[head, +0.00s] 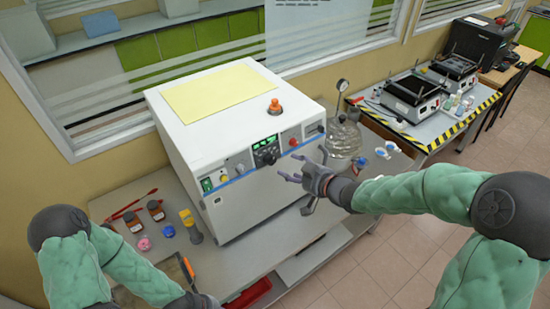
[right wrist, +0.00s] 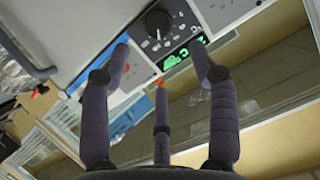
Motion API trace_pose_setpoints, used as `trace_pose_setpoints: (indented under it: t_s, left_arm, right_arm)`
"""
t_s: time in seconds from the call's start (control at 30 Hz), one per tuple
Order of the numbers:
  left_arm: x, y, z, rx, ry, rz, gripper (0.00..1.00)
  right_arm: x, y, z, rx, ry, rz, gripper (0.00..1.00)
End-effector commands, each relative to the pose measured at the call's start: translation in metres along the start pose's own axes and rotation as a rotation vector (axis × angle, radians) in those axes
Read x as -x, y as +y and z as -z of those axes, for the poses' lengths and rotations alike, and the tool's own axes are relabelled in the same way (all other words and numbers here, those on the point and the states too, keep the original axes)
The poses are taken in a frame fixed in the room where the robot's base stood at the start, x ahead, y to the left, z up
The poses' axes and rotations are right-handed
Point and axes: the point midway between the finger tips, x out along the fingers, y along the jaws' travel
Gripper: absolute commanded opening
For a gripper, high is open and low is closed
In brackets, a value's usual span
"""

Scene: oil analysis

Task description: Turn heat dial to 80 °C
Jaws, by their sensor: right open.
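The heat dial (head: 267,156) is a black round knob on the front panel of a white box-shaped machine (head: 190,140). In the right wrist view the dial (right wrist: 157,22) has a pale pointer mark and small white symbols around it. A lit green display (right wrist: 183,54) sits beside it; its digits are too blurred to read. My right gripper (head: 288,168) is open and empty in front of the panel, a little right of the dial. In the right wrist view its fingers (right wrist: 160,62) are spread, apart from the dial. My left gripper is out of view below the left arm.
An orange beacon (head: 274,107) and a yellow sheet (head: 210,92) are on top of the machine. A glass flask (head: 343,138) stands right of it. Brown jars (head: 133,221) and small coloured items stand on the table at left.

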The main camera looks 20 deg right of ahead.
Motion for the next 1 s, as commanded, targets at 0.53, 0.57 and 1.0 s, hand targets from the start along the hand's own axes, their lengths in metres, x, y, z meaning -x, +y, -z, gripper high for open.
trace_pose_setpoints:
  t_s: [0.53,0.57,1.0]
  left_arm:
    - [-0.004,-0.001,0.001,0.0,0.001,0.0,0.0]
    - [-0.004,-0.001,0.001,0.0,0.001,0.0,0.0]
    - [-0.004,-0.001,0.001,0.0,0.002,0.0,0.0]
  right_arm:
    - [-0.086,-0.001,-0.001,-0.002,-0.001,0.003,0.6]
    - [-0.088,-0.001,-0.001,-0.002,-0.001,0.002,0.6]
    - [-0.096,0.0,0.0,-0.003,0.0,0.001,0.6]
